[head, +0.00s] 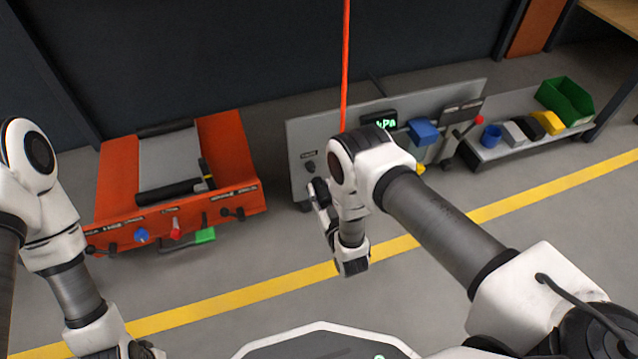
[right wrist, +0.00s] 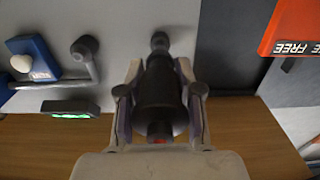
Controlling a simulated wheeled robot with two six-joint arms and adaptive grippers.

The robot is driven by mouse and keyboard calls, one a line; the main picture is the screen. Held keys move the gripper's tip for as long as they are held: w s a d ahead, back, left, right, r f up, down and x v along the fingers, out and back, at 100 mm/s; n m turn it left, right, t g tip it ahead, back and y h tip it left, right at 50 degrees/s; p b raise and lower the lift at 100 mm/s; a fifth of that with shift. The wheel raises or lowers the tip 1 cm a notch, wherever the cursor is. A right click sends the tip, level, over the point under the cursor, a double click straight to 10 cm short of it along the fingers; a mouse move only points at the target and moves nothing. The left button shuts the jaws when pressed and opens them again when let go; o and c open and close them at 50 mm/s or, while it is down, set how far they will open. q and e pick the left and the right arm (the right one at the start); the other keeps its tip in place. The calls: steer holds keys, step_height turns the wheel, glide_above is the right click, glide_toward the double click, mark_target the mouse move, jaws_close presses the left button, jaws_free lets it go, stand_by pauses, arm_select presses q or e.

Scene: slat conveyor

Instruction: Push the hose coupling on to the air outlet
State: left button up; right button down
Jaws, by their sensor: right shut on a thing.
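My right gripper (head: 318,194) is in front of the left part of a grey panel (head: 298,130). In the right wrist view its fingers (right wrist: 160,95) are shut on the dark hose coupling (right wrist: 158,88). The air outlet (right wrist: 160,42), a small dark knob on the panel, is straight ahead of the coupling's narrow end. I cannot tell whether they touch. In the head view a dark fitting (head: 311,167) shows on the panel beside the gripper. A red hose (head: 345,70) hangs from above behind my right arm. My left gripper (head: 140,350) is at the bottom left, partly cut off.
The panel also carries a lit display (head: 380,119), a blue box (head: 423,131) and a red-knobbed lever (head: 478,119). An orange machine (head: 235,150) with knobs stands left. A low shelf (head: 500,151) with coloured bins is at the right. The floor in front is clear.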

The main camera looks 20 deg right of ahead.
steer(key=shift+s+p, duration=0.5)
steer(key=shift+s, duration=0.6)
arm_select(q)
steer(key=shift+r, duration=0.6)
